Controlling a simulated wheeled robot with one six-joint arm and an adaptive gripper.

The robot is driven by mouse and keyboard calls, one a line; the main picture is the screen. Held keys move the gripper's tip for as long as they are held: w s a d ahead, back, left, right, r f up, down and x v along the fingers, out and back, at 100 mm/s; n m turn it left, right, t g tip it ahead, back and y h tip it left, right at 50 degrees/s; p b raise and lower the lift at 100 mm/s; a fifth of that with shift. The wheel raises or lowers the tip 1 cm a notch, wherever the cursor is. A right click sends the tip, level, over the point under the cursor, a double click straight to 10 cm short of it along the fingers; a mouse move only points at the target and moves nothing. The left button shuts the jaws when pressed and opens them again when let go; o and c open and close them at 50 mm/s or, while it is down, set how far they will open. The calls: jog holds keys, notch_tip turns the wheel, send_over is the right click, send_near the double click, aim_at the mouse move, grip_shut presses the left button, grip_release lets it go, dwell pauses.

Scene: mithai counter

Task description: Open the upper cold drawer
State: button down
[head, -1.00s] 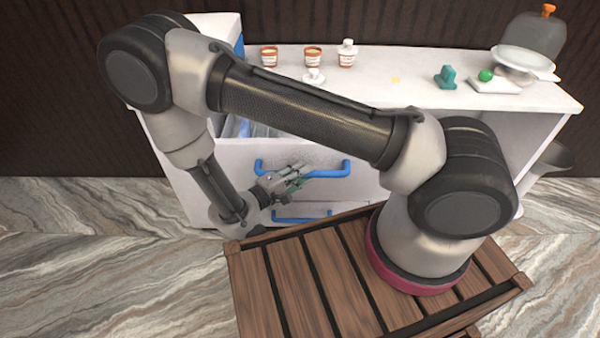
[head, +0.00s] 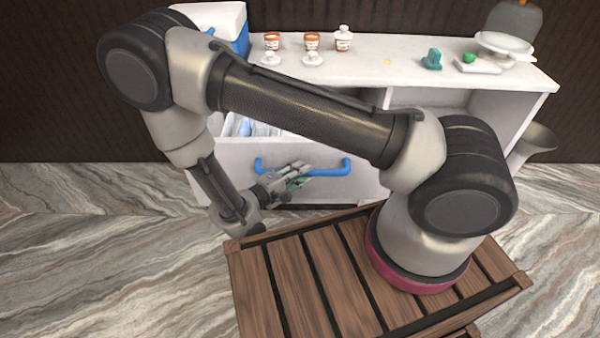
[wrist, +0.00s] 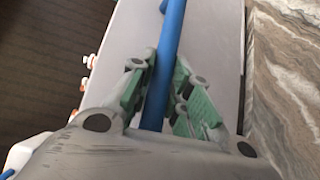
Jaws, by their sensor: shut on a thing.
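The upper cold drawer (head: 232,160) has a white front and stands pulled out from the white counter, with part of its inside showing behind the front. Its blue bar handle (head: 335,170) runs across the front. My gripper (head: 301,174) is at the left-middle part of this handle. In the wrist view my gripper (wrist: 160,88) has its green-padded fingers on both sides of the blue handle (wrist: 172,35), shut on it. My arm hides part of the drawer's opening. Bluish-clear contents (head: 250,128) show inside the drawer.
The white countertop (head: 410,75) carries orange-labelled tubs (head: 312,41), a white jar (head: 343,40), a teal object (head: 432,60), a green ball (head: 469,57) and a cake stand (head: 505,44). A blue-and-white box (head: 225,25) stands at left. Marbled floor (head: 90,240) is free at left.

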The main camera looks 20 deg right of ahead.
jog(key=shift+a, duration=0.1)
dwell(0.3)
jog(key=c, duration=1.3)
grip_release()
